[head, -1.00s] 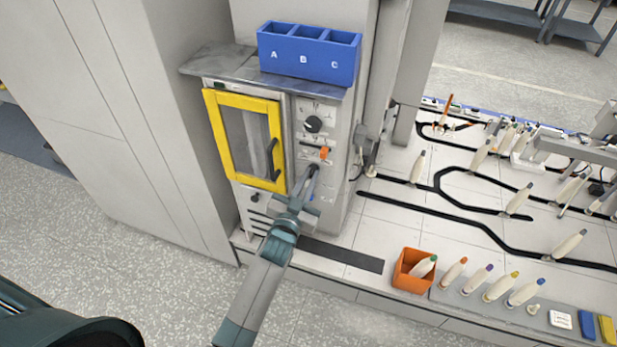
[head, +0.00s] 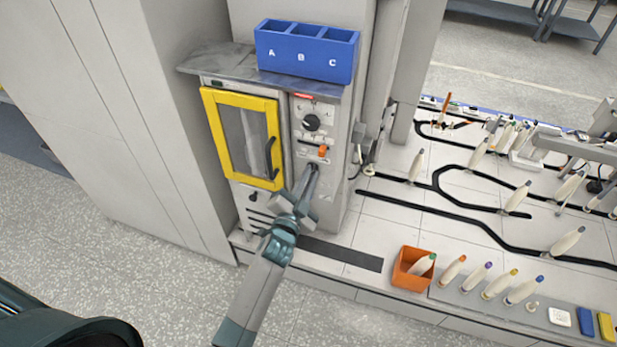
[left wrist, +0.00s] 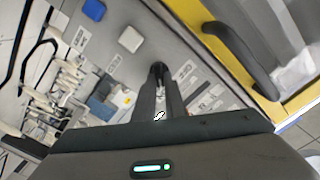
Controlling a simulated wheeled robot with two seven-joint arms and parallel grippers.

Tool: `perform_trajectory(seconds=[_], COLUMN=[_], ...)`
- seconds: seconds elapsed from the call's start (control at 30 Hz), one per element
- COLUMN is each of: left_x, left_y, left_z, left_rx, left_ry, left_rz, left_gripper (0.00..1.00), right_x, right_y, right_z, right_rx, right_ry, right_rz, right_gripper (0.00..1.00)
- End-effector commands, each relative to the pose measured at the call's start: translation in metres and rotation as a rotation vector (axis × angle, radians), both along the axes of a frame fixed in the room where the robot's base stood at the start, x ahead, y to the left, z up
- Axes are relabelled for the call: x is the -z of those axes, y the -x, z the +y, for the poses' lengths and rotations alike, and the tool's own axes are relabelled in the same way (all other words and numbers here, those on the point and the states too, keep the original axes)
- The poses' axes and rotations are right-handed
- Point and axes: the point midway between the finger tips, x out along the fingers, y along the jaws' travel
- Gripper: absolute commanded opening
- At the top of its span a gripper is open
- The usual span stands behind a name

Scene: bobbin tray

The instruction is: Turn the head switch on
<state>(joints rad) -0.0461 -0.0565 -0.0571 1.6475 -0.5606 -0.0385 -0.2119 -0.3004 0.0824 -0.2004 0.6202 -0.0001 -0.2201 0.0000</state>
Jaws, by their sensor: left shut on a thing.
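The grey control panel (head: 299,140) of the cabinet carries a dark round knob (head: 311,122) and an orange knob (head: 323,151). A red strip (head: 304,96) shows at its top. My left gripper (head: 314,168) reaches up to the panel just below the orange knob. Its fingers are nearly together, shut on a small part that I take to be the head switch; the fingertips hide it in the head view. In the left wrist view, the gripper (left wrist: 160,70) has a dark piece at its tips against the panel. My right gripper is out of view.
A yellow-framed door (head: 208,135) with a dark handle is left of the panel. A blue bin (head: 345,68) marked A, B, C stands on the shelf above. An orange box (head: 402,279) and several bobbins stand on the bench to the right.

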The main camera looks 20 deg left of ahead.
Motion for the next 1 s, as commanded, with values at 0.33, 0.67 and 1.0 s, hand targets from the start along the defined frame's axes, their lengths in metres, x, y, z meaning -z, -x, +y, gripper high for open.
perform_trajectory(seconds=[0.33,0.67,1.0], left_x=[0.000,0.000,0.002], left_y=[0.000,0.001,0.030], left_z=[0.000,0.000,0.001], left_rx=[0.001,0.000,0.000], left_ry=[-0.002,-0.001,0.000], left_rz=[0.001,0.000,0.001], left_gripper=[0.29,0.29,0.29], right_x=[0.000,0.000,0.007], right_y=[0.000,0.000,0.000], right_z=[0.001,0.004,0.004], right_rx=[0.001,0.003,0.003], right_ry=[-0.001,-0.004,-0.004], right_rz=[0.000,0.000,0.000], right_gripper=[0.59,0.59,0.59])
